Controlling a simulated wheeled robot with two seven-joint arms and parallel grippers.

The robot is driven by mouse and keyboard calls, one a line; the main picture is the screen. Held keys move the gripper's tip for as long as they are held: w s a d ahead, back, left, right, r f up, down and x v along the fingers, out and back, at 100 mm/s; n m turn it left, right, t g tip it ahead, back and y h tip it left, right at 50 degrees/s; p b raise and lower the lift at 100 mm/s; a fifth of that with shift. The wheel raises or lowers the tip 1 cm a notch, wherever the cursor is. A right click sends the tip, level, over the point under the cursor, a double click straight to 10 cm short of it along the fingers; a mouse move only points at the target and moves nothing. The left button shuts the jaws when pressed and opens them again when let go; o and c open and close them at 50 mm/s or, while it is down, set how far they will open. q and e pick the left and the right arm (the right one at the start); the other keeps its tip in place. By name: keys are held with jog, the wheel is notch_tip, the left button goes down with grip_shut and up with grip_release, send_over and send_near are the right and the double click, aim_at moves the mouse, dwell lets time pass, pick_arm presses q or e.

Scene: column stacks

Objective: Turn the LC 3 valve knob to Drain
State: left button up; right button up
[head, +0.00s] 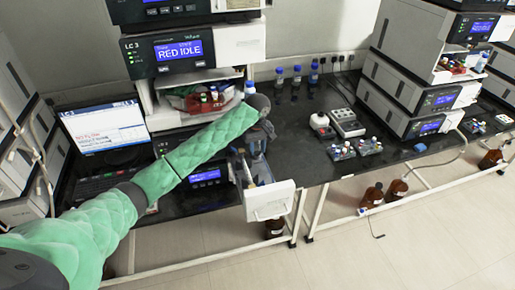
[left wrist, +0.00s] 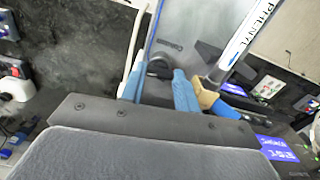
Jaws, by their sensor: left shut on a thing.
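The LC 3 stack (head: 165,45) stands at the back left in the head view, its screen reading RED IDLE. My left arm, in a green sleeve, reaches across the front of this stack. My left gripper (head: 258,138) is at the stack's right side. In the left wrist view its two blue fingers (left wrist: 158,88) are closed around a small black knob (left wrist: 158,68) on a grey panel (left wrist: 180,40). The gripper and arm hide the knob in the head view. The knob's position markings are too small to read. My right gripper is not in view.
A white open drawer front (head: 270,201) sticks out below my left gripper. A column tube marked PHENYL (left wrist: 250,35) runs close beside the fingers. A laptop (head: 100,128) is left of the stack. Blue-capped bottles (head: 297,82) stand behind. Brown bottles (head: 372,195) stand on the floor.

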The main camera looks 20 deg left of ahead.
aim_at(258, 151)
pick_arm(q)
jog(key=n, duration=0.4)
jog(key=shift+d+n, duration=0.1)
jog(key=shift+n, duration=1.8)
jog(key=o, duration=1)
jog(key=shift+r, duration=3.9)
